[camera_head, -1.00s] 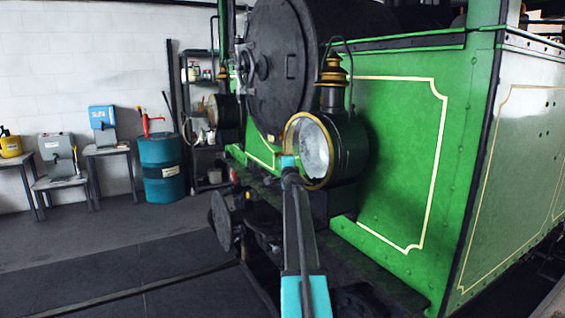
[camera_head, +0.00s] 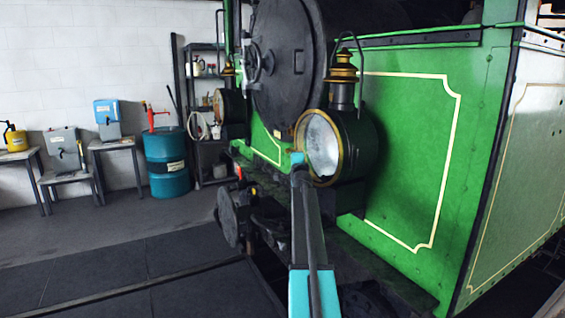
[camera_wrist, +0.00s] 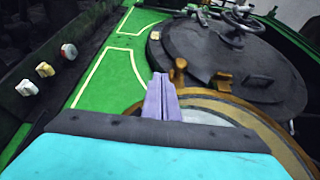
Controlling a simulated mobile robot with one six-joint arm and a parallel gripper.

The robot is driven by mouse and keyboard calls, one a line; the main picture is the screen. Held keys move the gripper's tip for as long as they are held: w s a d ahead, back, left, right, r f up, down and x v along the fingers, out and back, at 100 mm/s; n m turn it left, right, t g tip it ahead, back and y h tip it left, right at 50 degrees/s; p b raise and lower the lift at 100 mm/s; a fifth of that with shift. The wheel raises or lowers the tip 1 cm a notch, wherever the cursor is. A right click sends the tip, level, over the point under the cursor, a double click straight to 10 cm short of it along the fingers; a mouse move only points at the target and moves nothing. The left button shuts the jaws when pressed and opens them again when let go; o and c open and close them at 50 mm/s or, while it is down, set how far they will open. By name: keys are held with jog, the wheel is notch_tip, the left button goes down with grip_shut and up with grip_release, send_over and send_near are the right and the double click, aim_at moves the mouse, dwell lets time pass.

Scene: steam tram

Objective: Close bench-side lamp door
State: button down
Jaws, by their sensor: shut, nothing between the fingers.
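The nearer lamp (camera_head: 357,145) is a black drum with a brass chimney top and a pale round glass face in a brass rim. It stands on the front of the green tram, and its face looks left. My gripper (camera_head: 297,158) is at the left edge of this rim; I cannot tell if they touch. In the wrist view its narrow fingers (camera_wrist: 162,97) are shut and empty, above the rim (camera_wrist: 250,118), with a small brass knob (camera_wrist: 179,72) just beyond. A second lamp (camera_head: 230,105) stands farther back, nearer the benches. Its door's position is too small to tell.
The round black smokebox door (camera_head: 282,65) is between the lamps. A dark buffer (camera_head: 228,217) juts out below. Small benches (camera_head: 112,143) and a teal drum (camera_head: 166,165) stand along the white wall. The floor (camera_head: 120,260) at left is clear.

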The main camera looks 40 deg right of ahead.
jog(key=shift+a+r, duration=0.1)
jog(key=shift+a, duration=0.1)
jog(key=w+a+p, duration=0.3)
jog(key=a, duration=1)
jog(key=shift+w, duration=0.15)
dwell(1.6)
jog(key=shift+a, duration=0.15)
